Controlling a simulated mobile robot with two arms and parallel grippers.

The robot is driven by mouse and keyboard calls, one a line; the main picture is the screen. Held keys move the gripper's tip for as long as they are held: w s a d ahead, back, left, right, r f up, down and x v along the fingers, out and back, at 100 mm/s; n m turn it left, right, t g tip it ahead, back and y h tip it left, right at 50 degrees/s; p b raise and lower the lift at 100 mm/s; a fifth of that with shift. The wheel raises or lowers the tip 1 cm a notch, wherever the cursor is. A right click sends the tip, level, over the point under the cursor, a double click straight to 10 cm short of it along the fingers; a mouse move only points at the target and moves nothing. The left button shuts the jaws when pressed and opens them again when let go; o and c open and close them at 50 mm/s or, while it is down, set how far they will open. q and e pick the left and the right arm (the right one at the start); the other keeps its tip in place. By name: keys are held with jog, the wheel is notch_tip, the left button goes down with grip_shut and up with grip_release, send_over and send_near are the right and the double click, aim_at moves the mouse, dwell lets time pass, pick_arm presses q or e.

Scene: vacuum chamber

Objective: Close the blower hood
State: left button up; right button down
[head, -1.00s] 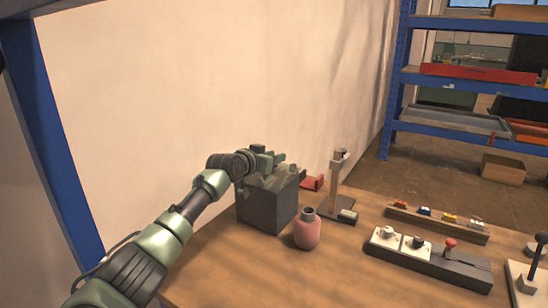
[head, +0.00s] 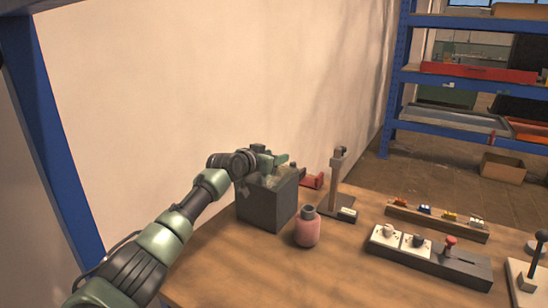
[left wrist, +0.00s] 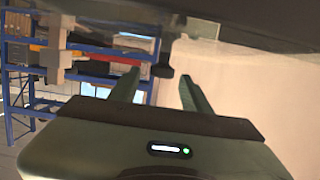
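The blower is a dark grey box (head: 262,212) standing on the table near the wall. A clear, see-through hood (head: 272,179) shows at its top, partly hidden by my gripper, so its exact angle is hard to tell. My left gripper (head: 279,160) is right above the box at the hood; I cannot tell whether it touches it. In the left wrist view its two fingers (left wrist: 160,92) stand wide apart with nothing between them. A dark, blurred surface crosses the top of that view. My right gripper is not in view.
A pink bottle (head: 307,230) stands close in front of the box. A post stand (head: 335,190) and a red item (head: 312,181) are to its right. A switch panel (head: 430,258) and a lever (head: 535,268) are farther right. The table's front middle is clear.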

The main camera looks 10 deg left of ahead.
aim_at(261, 178)
pick_arm(q)
jog(key=shift+r, duration=0.15)
jog(key=shift+s+a, duration=0.1)
jog(key=shift+s, duration=0.1)
jog(key=shift+v, duration=3.65)
jog(key=shift+x, duration=3.9)
jog(key=shift+r, duration=0.15)
jog(key=shift+s+a, duration=0.1)
jog(key=shift+s, duration=0.1)
